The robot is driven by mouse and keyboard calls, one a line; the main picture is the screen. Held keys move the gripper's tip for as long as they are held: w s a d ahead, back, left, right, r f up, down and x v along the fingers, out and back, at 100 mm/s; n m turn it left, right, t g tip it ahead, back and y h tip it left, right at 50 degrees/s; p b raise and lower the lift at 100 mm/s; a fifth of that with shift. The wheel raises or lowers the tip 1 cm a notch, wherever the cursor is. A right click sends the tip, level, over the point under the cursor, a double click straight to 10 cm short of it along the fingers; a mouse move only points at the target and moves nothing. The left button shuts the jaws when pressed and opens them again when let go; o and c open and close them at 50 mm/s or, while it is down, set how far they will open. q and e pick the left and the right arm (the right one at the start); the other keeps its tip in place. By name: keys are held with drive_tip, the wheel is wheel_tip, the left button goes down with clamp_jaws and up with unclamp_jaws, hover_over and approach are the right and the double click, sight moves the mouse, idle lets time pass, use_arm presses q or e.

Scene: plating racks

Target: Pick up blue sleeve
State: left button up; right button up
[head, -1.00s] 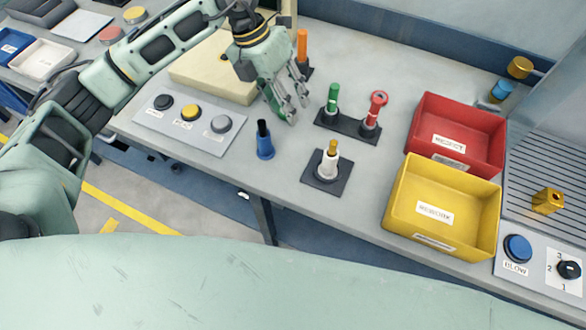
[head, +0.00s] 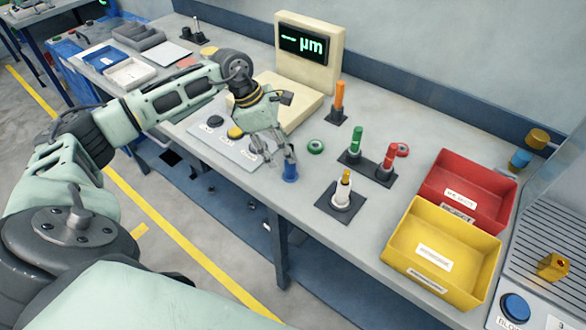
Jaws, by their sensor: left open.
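A small upright blue cylinder (head: 290,172), which I take to be the blue sleeve, stands on the grey bench near its front edge. My left gripper (head: 284,152) comes in from the left with its fingers open at the top of it. The fingers hide the dark upper part, and I cannot tell whether they touch it. A second short blue piece (head: 519,160) is at the back right, below a brass-coloured one. My right gripper is not in view.
Posts with green (head: 356,140), red (head: 390,157), white (head: 343,190) and orange (head: 340,97) pieces stand nearby. A green ring (head: 316,147) lies behind the gripper. The red bin (head: 500,207) and yellow bin (head: 392,258) are at right. A button panel (head: 207,136) is at left.

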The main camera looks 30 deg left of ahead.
sight(290, 166)
use_arm(q)
drive_tip(key=x, duration=0.1)
drive_tip(key=p+x, duration=0.1)
drive_tip(key=x, duration=0.1)
drive_tip(key=p+x, duration=0.1)
drive_tip(key=shift+s+d+f, duration=0.2)
drive_tip(key=shift+d, duration=0.1)
drive_tip(key=shift+d+f+p, duration=0.1)
drive_tip(key=shift+f+p, duration=0.2)
drive_tip(key=shift+w+f, duration=0.15)
drive_tip(key=shift+f, duration=0.1)
drive_tip(key=shift+r, duration=0.1)
clamp_jaws()
